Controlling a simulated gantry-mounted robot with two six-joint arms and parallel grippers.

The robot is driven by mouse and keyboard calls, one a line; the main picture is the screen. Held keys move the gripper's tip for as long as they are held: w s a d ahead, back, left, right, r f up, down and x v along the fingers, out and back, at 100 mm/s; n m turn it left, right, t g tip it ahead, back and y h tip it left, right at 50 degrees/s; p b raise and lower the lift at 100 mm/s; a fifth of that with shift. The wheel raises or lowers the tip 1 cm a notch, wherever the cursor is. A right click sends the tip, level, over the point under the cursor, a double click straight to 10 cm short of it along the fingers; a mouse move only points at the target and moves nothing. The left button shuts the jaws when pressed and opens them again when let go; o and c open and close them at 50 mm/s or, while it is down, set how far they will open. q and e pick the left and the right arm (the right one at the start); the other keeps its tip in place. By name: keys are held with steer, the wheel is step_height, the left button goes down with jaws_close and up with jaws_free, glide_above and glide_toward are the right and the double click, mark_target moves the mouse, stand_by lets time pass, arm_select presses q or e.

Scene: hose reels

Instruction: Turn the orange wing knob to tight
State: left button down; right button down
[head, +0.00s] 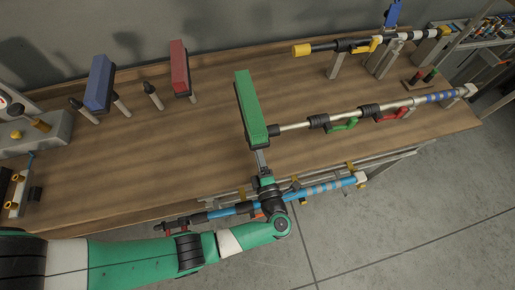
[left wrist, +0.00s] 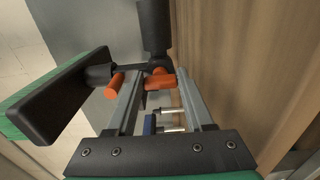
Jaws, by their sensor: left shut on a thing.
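The orange wing knob (left wrist: 160,78) shows in the left wrist view, with a second orange wing (left wrist: 115,86) to its left, close to a black fitting. My left gripper (left wrist: 156,74) has its two grey fingers on either side of the knob's nearer wing and is shut on it. In the head view my left gripper (head: 262,162) reaches up to the lower end of a green block (head: 250,108), and the knob is hidden there. The block's black face (left wrist: 65,100) fills the left of the wrist view. My right gripper is not in view.
A metal rod (head: 290,126) with black collars and green and red handles runs right from the green block. Blue (head: 99,83) and red (head: 179,68) blocks stand on posts at the back left. The middle-left wooden top is clear.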

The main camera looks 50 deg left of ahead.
arm_select(q)
steer(key=shift+c, duration=1.4)
jaws_free()
steer(key=v, duration=1.1)
steer(key=shift+s+d+b, duration=0.2)
steer(key=shift+d+b, duration=0.05)
steer(key=shift+b, duration=0.05)
